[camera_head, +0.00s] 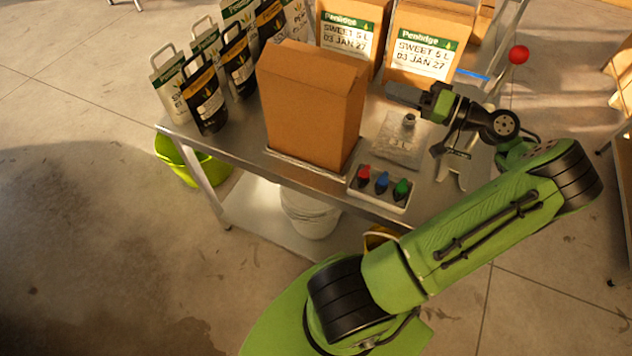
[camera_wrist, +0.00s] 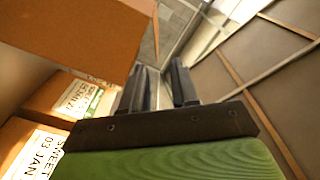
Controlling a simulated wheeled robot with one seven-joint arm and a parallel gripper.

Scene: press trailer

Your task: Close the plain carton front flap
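The plain brown carton (camera_head: 308,115) stands upright near the front edge of the metal table. Its top slopes, and one flap panel (camera_head: 315,62) shows across it; I cannot tell how far the flap is folded. My gripper (camera_head: 392,93) is to the right of the carton, near its upper part, fingers pointing left and apart from it. In the wrist view the two dark fingers (camera_wrist: 160,85) have a gap between them with nothing in it. The carton's brown side (camera_wrist: 85,35) fills the upper left there.
Printed "Sweet" cartons (camera_head: 425,45) stand behind. Black and white pouches (camera_head: 205,95) stand left of the carton. A tray with red, blue and green items (camera_head: 380,187) and a clear bag (camera_head: 398,140) lie to the right. A red ball knob (camera_head: 518,54) is at the right.

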